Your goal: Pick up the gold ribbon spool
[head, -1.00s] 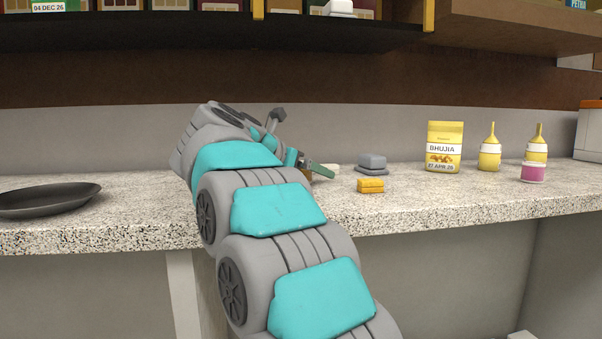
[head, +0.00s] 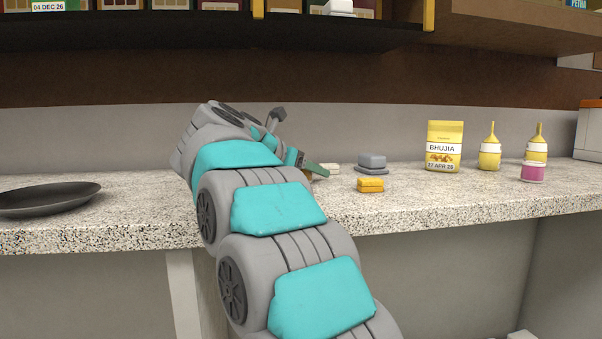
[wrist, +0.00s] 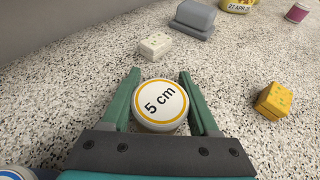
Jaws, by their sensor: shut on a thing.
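A round spool (wrist: 160,103) with a white face marked "5 cm" and a gold ring sits between the two green fingers of my gripper (wrist: 160,92) in the wrist view. The fingers are shut on it, one on each side. Its side with the ribbon is mostly hidden. I cannot tell whether it is clear of the counter. In the head view my arm hides most of the gripper; a green finger (head: 317,169) shows past it, and the spool is not clearly visible there.
A blue-ringed round thing (wrist: 14,174) is cut off at lower left. A dark pan (head: 45,199) lies left.

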